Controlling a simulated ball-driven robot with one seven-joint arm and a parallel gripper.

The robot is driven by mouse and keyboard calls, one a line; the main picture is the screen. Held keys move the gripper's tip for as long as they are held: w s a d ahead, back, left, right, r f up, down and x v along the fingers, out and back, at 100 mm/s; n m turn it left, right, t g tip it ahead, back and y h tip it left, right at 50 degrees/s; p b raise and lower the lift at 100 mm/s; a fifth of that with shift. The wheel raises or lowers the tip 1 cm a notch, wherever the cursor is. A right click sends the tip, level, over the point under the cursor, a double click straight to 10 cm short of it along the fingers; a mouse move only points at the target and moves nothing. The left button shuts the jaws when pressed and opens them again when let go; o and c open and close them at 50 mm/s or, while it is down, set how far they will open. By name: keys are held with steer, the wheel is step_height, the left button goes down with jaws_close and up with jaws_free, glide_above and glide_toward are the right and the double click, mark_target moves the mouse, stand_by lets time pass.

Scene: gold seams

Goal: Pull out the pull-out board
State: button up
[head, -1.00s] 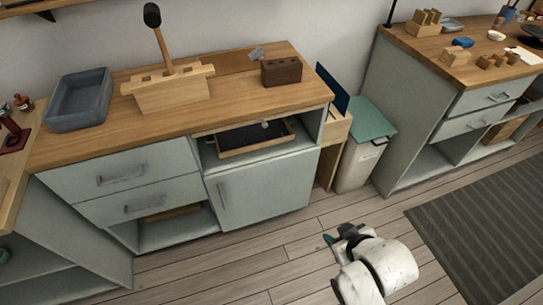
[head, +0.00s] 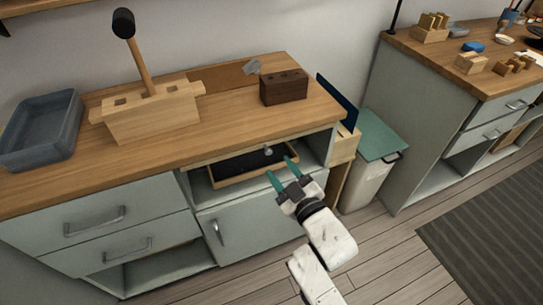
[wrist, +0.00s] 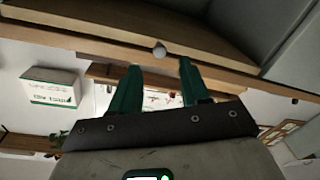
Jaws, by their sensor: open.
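The pull-out board (head: 232,155) shows as a thin light wood edge under the worktop, above an open compartment. A small round grey knob (head: 268,150) sits on its front. In the wrist view the knob (wrist: 160,50) stands out from the wooden edge (wrist: 110,47). My gripper (head: 284,172) is open, its two green fingers pointing toward the cabinet front. In the wrist view the gripper (wrist: 160,68) has the knob just past the fingertips, roughly centred across the gap. No contact shows.
A wood-rimmed dark tray (head: 215,184) lies in the compartment below. A cabinet door (head: 250,222) is under it, drawers (head: 95,215) to the left. A bin (head: 365,178) stands to the right. Floor in front is clear.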

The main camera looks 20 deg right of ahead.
mark_target(269, 154)
steer(key=w, duration=0.6)
steer(key=shift+a+b, duration=0.25)
steer(key=shift+b, duration=0.05)
jaws_close()
stand_by(0.4)
